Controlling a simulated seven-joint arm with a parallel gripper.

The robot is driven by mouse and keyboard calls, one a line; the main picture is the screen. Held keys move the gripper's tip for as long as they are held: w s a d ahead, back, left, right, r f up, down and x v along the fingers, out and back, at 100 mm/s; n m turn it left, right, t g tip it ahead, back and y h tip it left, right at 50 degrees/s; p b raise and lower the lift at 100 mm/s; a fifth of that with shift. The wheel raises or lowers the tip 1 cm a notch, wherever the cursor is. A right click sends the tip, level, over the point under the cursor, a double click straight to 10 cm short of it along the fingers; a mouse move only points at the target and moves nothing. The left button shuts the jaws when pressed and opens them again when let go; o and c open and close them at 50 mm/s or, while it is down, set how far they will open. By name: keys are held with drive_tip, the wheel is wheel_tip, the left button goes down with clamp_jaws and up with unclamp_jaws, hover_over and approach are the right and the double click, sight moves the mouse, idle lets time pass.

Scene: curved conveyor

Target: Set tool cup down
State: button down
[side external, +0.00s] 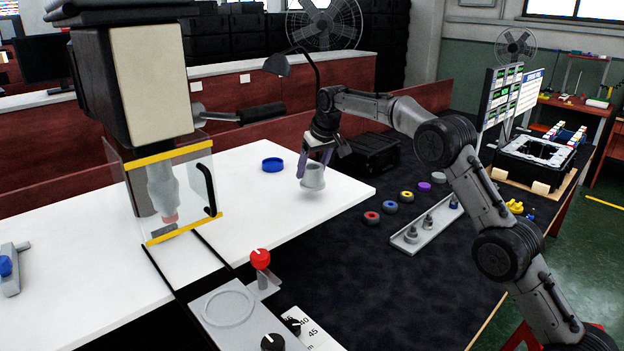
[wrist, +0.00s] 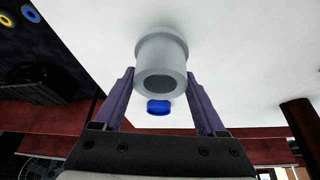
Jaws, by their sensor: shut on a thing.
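The tool cup (side external: 313,177) is a light grey, stepped cylinder with a wide rim. My gripper (side external: 315,163) is shut on it above the right part of the white table (side external: 240,190). A shadow on the table lies below the cup, so it looks a little above the surface. In the wrist view the cup (wrist: 162,66) sits between my two purple fingers (wrist: 162,90), its dark open end facing the camera. I cannot tell the exact gap between the cup's base and the table.
A blue ring (side external: 272,165) lies on the table left of the cup; it also shows in the wrist view (wrist: 158,106). A press with a clear guard (side external: 180,195) stands left. A dark mat (side external: 400,270) with coloured rings and a grey tool rack (side external: 428,225) lies right.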

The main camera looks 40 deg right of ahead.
sight(312, 179)
drive_tip(key=shift+w+f, duration=0.1)
drive_tip(key=shift+f, duration=1.55)
drive_tip(key=shift+f, duration=0.15)
unclamp_jaws()
